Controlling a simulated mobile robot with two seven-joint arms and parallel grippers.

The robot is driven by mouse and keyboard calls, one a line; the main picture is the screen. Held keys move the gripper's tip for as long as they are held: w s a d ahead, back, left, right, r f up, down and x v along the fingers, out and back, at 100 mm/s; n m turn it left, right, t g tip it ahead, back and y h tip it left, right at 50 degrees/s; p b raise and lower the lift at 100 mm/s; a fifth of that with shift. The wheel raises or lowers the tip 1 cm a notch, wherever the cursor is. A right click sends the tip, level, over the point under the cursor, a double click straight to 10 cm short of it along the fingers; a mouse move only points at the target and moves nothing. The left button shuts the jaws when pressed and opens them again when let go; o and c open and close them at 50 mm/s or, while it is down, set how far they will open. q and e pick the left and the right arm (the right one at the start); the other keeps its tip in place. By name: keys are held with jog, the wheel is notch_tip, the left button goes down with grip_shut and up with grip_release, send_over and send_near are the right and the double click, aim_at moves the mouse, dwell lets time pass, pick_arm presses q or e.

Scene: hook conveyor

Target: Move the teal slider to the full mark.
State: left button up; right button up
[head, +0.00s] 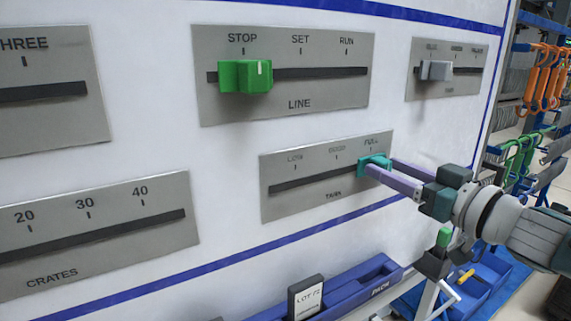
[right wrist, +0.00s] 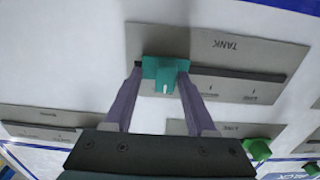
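The teal slider (head: 376,161) sits at the right end of the slot in the TANK plate (head: 290,205), just under the FULL mark. In the right wrist view, which is upside down, the slider (right wrist: 163,72) is at the left end of the slot, with a pale line on its face. My right gripper (head: 380,166) has one purple finger on each side of the slider and looks closed on it. The fingers also show in the right wrist view (right wrist: 160,75). My left gripper is not in view.
A green slider (head: 245,76) stands at STOP on the LINE plate above. A grey slider (head: 435,70) is on a smaller plate at upper right. The CRATES plate (head: 90,255) is at lower left. A blue tray (head: 360,285) and a LOT card (head: 305,298) are below.

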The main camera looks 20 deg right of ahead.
jog(key=shift+a, duration=0.1)
jog(key=s, duration=1)
jog(key=shift+d, duration=0.4)
jog(key=shift+w+f, duration=0.1)
